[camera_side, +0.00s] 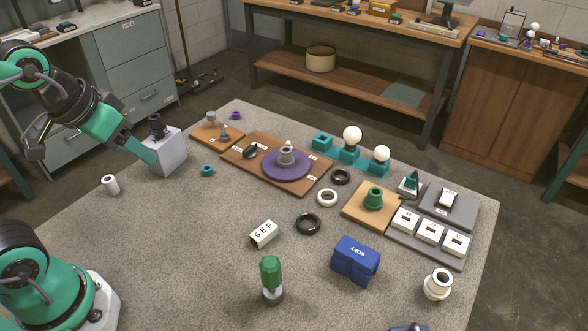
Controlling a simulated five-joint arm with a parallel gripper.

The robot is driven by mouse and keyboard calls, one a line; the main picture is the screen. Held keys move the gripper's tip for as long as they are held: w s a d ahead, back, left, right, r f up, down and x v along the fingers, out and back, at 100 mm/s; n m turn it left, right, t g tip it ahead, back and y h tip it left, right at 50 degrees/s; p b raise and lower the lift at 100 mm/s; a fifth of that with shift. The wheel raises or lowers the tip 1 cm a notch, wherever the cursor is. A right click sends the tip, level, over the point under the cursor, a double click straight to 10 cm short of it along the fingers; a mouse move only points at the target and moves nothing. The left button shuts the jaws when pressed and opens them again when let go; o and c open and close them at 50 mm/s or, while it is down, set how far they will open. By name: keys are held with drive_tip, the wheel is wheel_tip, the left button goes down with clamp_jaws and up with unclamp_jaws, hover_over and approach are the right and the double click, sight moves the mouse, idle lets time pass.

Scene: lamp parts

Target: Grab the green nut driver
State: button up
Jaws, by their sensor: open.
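The green nut driver (270,275) stands upright near the front middle of the grey table, its green handle up and its lower end in a grey and dark base. My gripper (143,150) is at the upper left, its teal fingers pointing down and right beside a light grey block (172,154) with a black knob on top. It is open, with nothing seen between its fingers, and far from the nut driver. Whether it touches the block I cannot tell.
A white block marked "GEF" (264,234) lies behind the nut driver. A blue "SOFT" block (355,260) stands to its right. Black rings and a white ring (327,197) lie farther back. A white cylinder (110,184) stands at left. The table left of the nut driver is clear.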

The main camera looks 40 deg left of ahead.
drive_tip(key=w+d+f+n+g, duration=0.1)
drive_tip(key=w+d+n+g, duration=0.15)
drive_tip(key=d, duration=0.35)
drive_tip(key=n+g, duration=0.3)
drive_tip(key=n, duration=0.1)
approach(269, 262)
wheel_tip(269, 262, down, 5)
drive_tip(key=shift+d+f, duration=0.15)
drive_tip(key=shift+f, duration=0.1)
drive_tip(key=shift+f, duration=0.15)
drive_tip(key=shift+f, duration=1.2)
drive_tip(key=shift+f, duration=0.1)
drive_tip(key=shift+f, duration=2.45)
